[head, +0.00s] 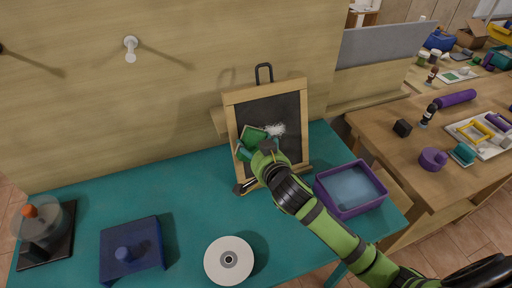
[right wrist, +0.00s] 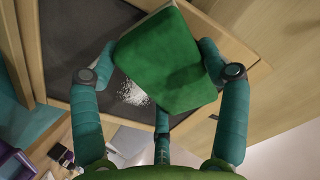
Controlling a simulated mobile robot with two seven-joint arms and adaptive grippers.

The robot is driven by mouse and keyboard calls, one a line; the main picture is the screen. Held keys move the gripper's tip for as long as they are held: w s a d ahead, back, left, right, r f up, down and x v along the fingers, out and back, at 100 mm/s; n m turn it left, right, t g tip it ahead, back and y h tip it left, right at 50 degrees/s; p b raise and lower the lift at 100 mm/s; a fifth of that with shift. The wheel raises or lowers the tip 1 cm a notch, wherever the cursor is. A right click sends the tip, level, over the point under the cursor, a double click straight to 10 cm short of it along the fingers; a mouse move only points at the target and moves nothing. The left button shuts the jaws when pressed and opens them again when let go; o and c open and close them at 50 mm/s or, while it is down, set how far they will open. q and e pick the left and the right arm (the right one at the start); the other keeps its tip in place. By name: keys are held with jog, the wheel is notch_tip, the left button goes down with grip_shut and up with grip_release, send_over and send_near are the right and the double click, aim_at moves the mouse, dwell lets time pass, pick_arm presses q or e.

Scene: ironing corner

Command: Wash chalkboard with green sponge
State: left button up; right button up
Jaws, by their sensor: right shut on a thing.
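The chalkboard (head: 287,107) with a wooden frame stands upright on the teal table, leaning near the wooden wall. A white chalk smudge (head: 277,130) is on its dark face, and it also shows in the right wrist view (right wrist: 133,94). My right gripper (head: 253,146) is shut on the green sponge (right wrist: 170,65), with a finger on either side of it. In the head view the sponge (head: 252,136) is in front of the board's left part, beside the smudge. I cannot tell whether it touches the board. My left gripper is not in view.
A purple basin (head: 318,197) with bluish contents stands right of the board. A white disc (head: 229,260), a blue box with a knob (head: 132,250) and a dark-based appliance (head: 45,235) are on the table. The table's middle left is clear. A wooden table (head: 385,140) with several items is at right.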

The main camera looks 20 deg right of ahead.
aim_at(286, 130)
jog(key=shift+x, duration=0.8)
jog(key=shift+w+d+p, duration=0.1)
jog(key=shift+d+p, duration=0.6)
jog(key=shift+d, duration=2.2)
jog(key=shift+w+d+p, duration=0.15)
jog(key=shift+d+p, duration=0.5)
jog(key=shift+d, duration=2.2)
jog(key=shift+w+p, duration=0.1)
jog(key=shift+p, duration=0.2)
jog(key=shift+s+a+p, duration=0.2)
jog(key=shift+a+p, duration=0.85)
jog(key=shift+a, duration=4.8)
